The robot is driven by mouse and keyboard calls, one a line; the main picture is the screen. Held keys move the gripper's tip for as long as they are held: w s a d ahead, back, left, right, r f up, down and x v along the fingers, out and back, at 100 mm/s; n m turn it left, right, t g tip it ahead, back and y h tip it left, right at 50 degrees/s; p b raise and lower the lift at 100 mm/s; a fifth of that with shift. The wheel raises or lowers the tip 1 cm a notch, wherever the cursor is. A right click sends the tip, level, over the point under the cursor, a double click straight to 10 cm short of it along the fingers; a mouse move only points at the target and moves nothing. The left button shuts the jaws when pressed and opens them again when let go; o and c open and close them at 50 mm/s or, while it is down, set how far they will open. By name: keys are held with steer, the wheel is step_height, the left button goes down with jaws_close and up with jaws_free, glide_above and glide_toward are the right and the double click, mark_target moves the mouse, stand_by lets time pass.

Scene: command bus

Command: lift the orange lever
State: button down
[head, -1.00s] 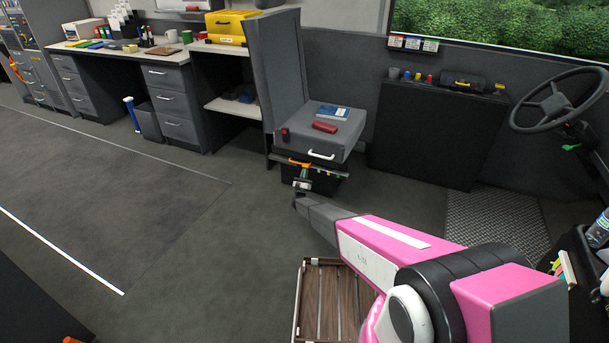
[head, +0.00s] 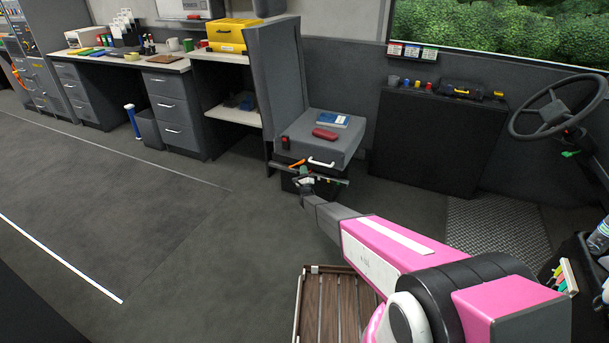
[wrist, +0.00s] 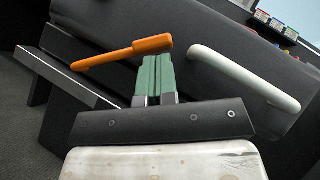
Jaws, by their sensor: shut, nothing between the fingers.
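The orange lever (head: 297,164) is on the front of the grey driver's seat, under the cushion's front edge. In the wrist view the lever (wrist: 120,54) slants, its thick grip end at the right. My gripper (head: 304,171) is in front of the seat base. In the wrist view its green fingers (wrist: 153,75) are shut together and empty. Their tips are just under the grip end; they look to touch it, but I cannot tell for certain.
A white curved handle (wrist: 245,78) is close to the right of the fingers. A red object (head: 325,133) and a blue book (head: 333,120) lie on the seat cushion (head: 345,149). A slatted wooden platform (head: 330,305) is below my arm. Open floor lies to the left.

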steer(key=shift+w+a+r, duration=0.1)
steer(key=shift+a+r, duration=0.15)
steer(key=shift+r, duration=0.2)
steer(key=shift+r, duration=0.1)
stand_by(0.4)
